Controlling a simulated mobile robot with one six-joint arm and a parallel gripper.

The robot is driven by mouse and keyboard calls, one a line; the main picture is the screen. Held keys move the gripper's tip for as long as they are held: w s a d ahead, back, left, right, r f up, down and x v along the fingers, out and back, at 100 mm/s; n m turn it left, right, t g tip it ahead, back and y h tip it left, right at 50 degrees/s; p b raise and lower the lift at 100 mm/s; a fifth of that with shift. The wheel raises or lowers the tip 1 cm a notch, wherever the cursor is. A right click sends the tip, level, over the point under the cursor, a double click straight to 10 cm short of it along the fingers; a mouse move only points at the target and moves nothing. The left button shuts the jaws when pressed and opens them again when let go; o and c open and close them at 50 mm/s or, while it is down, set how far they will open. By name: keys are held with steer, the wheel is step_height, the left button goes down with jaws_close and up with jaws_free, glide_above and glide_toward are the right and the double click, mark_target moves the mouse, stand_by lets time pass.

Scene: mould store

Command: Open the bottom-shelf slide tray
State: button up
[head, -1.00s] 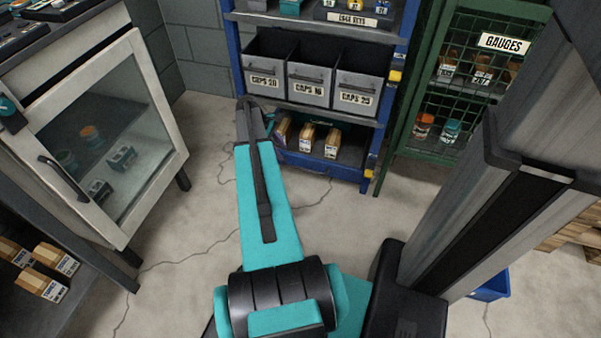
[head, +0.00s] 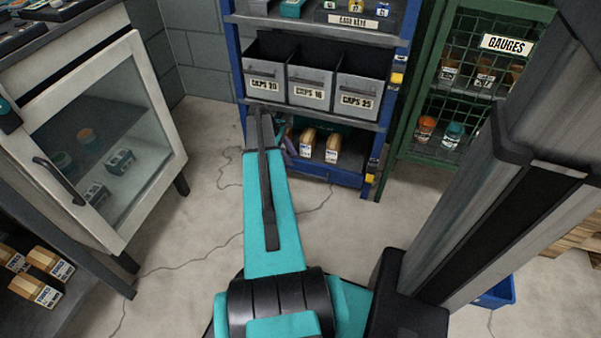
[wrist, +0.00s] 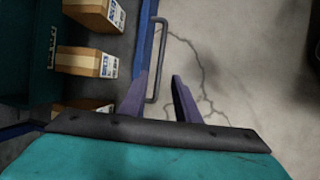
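The bottom-shelf slide tray (head: 335,176) has a blue front edge and sits low in the blue rack, with cardboard boxes on it. In the wrist view its blue edge (wrist: 141,50) runs up the picture, and a dark bar handle (wrist: 154,60) stands out from it over the floor. My gripper (wrist: 163,90) is open, with two purple fingers pointing at the handle. The handle's near end appears in the gap between the fingers, close to the left one. I cannot tell whether they touch. In the head view my arm hides the handle and most of the gripper.
Grey bins (head: 312,83) fill the shelf above the tray. A green mesh gauge cabinet (head: 400,120) stands right of the rack. A white glass-door cabinet (head: 135,215) stands left. The concrete floor (head: 200,220) before the rack is clear.

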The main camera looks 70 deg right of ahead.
steer(key=b, duration=0.4)
glide_above(301, 170)
steer(key=s+a, duration=0.2)
steer(key=a, duration=0.2)
steer(key=f, duration=0.9)
steer(key=shift+w+f, duration=0.25)
steer(key=shift+f, duration=0.1)
jaws_close()
